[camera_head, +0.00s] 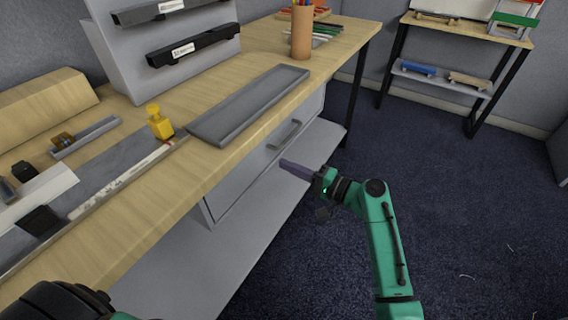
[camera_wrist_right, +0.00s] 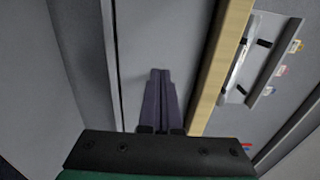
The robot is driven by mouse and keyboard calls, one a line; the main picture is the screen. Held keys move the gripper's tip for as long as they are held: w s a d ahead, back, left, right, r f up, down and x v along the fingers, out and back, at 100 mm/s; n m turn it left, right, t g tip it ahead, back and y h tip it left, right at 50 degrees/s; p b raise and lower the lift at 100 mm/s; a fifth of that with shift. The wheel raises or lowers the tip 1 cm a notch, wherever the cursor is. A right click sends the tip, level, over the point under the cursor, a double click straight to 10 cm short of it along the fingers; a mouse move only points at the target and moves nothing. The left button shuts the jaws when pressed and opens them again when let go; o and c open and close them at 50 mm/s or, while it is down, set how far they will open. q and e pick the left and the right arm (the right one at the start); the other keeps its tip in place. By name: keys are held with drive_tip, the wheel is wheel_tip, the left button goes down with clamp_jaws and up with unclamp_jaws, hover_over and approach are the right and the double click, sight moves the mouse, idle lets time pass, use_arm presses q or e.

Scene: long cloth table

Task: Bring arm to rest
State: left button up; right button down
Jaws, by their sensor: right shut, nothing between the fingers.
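My right gripper (camera_head: 287,165) is at the end of the green right arm, in front of the table's grey drawer and below the tabletop edge. Its purple-grey fingers are shut together with nothing between them. In the right wrist view my right gripper (camera_wrist_right: 161,72) shows its two fingers side by side, touching, before a grey panel. My left arm shows only as a dark and green part at the bottom left of the head view; its gripper is out of view.
The wooden table (camera_head: 335,45) holds a grey tray (camera_head: 250,103), a yellow object (camera_head: 159,122), a pencil cup (camera_head: 302,32) and a grey rack (camera_head: 118,62). A shelf stand (camera_head: 467,38) is at the back right.

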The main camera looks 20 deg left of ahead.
drive_tip(key=v, duration=0.8)
drive_tip(key=d+f+m+t+h, duration=0.2)
drive_tip(key=d+f+h, duration=0.2)
drive_tip(key=f, duration=1.1)
drive_tip(key=s+d+f+g+h, duration=0.1)
drive_tip(key=s+d+f+h, duration=0.45)
drive_tip(key=f, duration=0.75)
drive_tip(key=s+d+f+g+h, duration=0.1)
drive_tip(key=s+d+f+h, duration=0.2)
drive_tip(key=s+d+f, duration=0.7)
drive_tip(key=s+d+f+n+g+h, duration=0.1)
drive_tip(key=s+d+f+n+h, duration=0.2)
drive_tip(key=s, duration=0.5)
drive_tip(key=s+d+f+n+g, duration=0.2)
drive_tip(key=s+d+f, duration=0.3)
drive_tip(key=s, duration=0.3)
drive_tip(key=s+d+f+n+g+h, duration=0.1)
drive_tip(key=s+d+f+n+h, duration=0.25)
drive_tip(key=s, duration=0.55)
use_arm(q)
wheel_tip(320, 180, up, 13)
drive_tip(key=p, duration=1.3)
drive_tip(key=shift+a+r, duration=0.2)
drive_tip(key=shift+a, duration=0.15)
use_arm(e)
wheel_tip(320, 180, up, 12)
drive_tip(key=w+m+y, duration=0.1)
drive_tip(key=shift+w+y, duration=0.3)
drive_tip(key=shift+r, duration=0.15)
